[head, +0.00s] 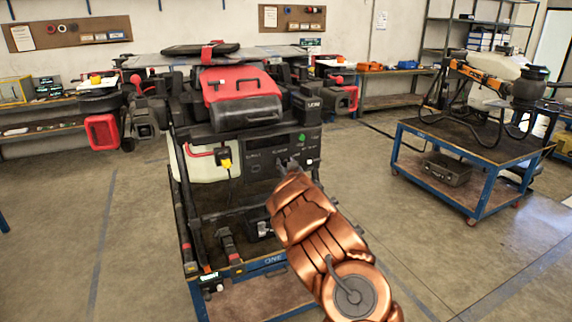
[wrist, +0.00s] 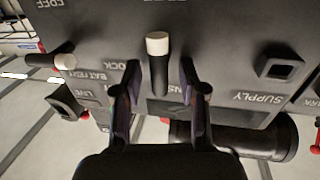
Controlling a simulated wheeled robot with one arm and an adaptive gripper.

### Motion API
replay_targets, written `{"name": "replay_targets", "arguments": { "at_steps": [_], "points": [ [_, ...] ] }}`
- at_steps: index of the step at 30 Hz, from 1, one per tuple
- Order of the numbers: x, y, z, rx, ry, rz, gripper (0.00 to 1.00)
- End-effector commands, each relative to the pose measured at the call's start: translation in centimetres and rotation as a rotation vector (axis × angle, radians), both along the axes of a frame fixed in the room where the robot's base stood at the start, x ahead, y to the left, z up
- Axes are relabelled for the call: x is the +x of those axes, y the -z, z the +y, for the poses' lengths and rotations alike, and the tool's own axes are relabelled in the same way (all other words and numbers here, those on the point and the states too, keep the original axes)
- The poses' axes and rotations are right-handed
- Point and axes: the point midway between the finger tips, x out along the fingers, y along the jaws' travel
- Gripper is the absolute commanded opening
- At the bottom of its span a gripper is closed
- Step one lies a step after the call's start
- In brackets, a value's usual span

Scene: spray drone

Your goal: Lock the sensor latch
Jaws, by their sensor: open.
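The drone's dark front panel (head: 262,153) faces me in the head view, with small printed labels. In the wrist view the panel (wrist: 215,40) looks upside down. A black latch lever with a white tip (wrist: 158,45) stands out from it, beside a label partly hidden by my fingers and ending in "NS". My gripper (wrist: 160,78) is open, with one finger on each side of this lever and gaps visible between. A second white-tipped lever (wrist: 58,62) lies sideways at the left, near the "BATTERY" and "LOCK" labels. In the head view my gripper (head: 288,166) is at the panel and covers part of it.
A black square socket (wrist: 279,68) sits by the "SUPPLY" label. A black cylinder with a red end (wrist: 262,140) lies below the panel. The drone rests on a blue-framed cart (head: 262,262). Another blue cart (head: 440,150) stands right, with open floor between.

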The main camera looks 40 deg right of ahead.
Motion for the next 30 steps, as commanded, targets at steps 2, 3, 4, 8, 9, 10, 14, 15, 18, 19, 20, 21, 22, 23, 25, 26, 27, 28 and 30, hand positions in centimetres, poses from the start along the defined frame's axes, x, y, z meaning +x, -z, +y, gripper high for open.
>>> {"name": "replay_targets", "arguments": {
  "at_steps": [2, 3, 4, 8, 9, 10, 14, 15, 18, 19, 20, 21, 22, 23, 25, 26, 27, 28, 30],
  "points": [
    [0.0, 0.01, 0.0, 0.0, 0.0, 0.0, 0.39],
    [-0.01, 0.01, 0.01, 0.0, 0.0, 0.0, 0.34],
    [-0.01, 0.0, 0.01, 0.0, 0.0, 0.0, 0.31],
    [0.0, 0.01, 0.01, 0.0, 0.0, 0.0, 0.18],
    [-0.01, 0.02, 0.01, 0.001, 0.0, 0.001, 0.14],
    [-0.01, 0.01, 0.0, 0.001, 0.0, 0.001, 0.1],
    [-0.05, 0.02, -0.04, 0.001, 0.001, 0.001, 0.0],
    [-0.07, 0.03, -0.05, 0.001, 0.001, 0.001, 0.0],
    [-0.08, 0.03, -0.08, 0.001, 0.002, 0.001, 0.0],
    [-0.09, 0.04, -0.09, 0.001, 0.002, 0.001, 0.0],
    [-0.09, 0.05, -0.1, 0.001, 0.002, 0.001, 0.0],
    [-0.11, 0.07, -0.1, 0.0, 0.002, 0.001, 0.0],
    [-0.11, 0.09, -0.1, -0.001, 0.002, 0.002, 0.0],
    [-0.11, 0.12, -0.11, -0.003, 0.003, 0.002, 0.0],
    [-0.12, 0.21, -0.11, -0.01, 0.003, 0.005, 0.0],
    [-0.13, 0.25, -0.12, -0.014, 0.003, 0.006, 0.0],
    [-0.14, 0.32, -0.12, -0.02, 0.004, 0.008, 0.0],
    [-0.13, 0.37, -0.11, -0.025, 0.004, 0.01, 0.0],
    [-0.13, 0.52, -0.07, -0.042, 0.004, 0.015, 0.0]
  ]
}}
